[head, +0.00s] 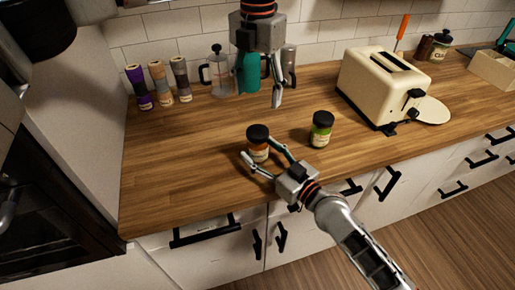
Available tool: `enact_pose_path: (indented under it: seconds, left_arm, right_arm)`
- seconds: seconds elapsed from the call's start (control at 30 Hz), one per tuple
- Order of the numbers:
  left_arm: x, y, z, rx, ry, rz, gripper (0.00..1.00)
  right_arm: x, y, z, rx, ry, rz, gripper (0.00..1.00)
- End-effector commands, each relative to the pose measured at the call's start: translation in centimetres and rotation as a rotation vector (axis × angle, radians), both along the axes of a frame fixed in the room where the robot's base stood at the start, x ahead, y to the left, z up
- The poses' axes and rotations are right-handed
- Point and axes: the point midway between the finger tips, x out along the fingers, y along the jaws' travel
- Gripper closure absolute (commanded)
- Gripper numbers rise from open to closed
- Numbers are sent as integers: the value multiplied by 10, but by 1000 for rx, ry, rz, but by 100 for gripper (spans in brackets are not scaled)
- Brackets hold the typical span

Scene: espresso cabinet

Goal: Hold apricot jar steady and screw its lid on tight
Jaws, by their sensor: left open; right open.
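The apricot jar (259,151) stands upright on the wooden counter near its front edge. It has orange contents, and its black lid (257,132) sits on top; I cannot tell how tight it is. My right gripper (258,157) is open, with one finger on each side of the jar low down; I cannot tell whether they touch it. My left gripper (273,97) is open and empty, pointing down above the counter, behind and higher than the jar.
A cream toaster (383,88) is further right. Several spice grinders (158,84), a French press (219,72) and a teal container (248,73) line the back. The counter's left front (180,190) is clear.

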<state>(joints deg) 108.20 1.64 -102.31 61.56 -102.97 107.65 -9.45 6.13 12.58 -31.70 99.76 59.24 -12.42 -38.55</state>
Motion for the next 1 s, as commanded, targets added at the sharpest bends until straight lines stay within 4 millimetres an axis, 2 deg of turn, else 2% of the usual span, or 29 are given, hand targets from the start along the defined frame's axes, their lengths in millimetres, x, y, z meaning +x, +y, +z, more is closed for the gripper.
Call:
enact_pose_path:
  seconds: [0.3,0.5,0.7,1.0]
  left_arm:
    - [0,0,0,0,0,0,39]
    - [0,0,0,0,0,0,39]
    - [0,0,0,0,0,0,39]
    - [0,0,0,0,0,0,39]
  right_arm:
    - [-49,-42,-1,-5,1,2,42]
    - [-72,-61,-1,-3,0,1,42]
    - [-81,-69,0,-1,-1,1,42]
    - [-81,-69,0,0,0,0,42]
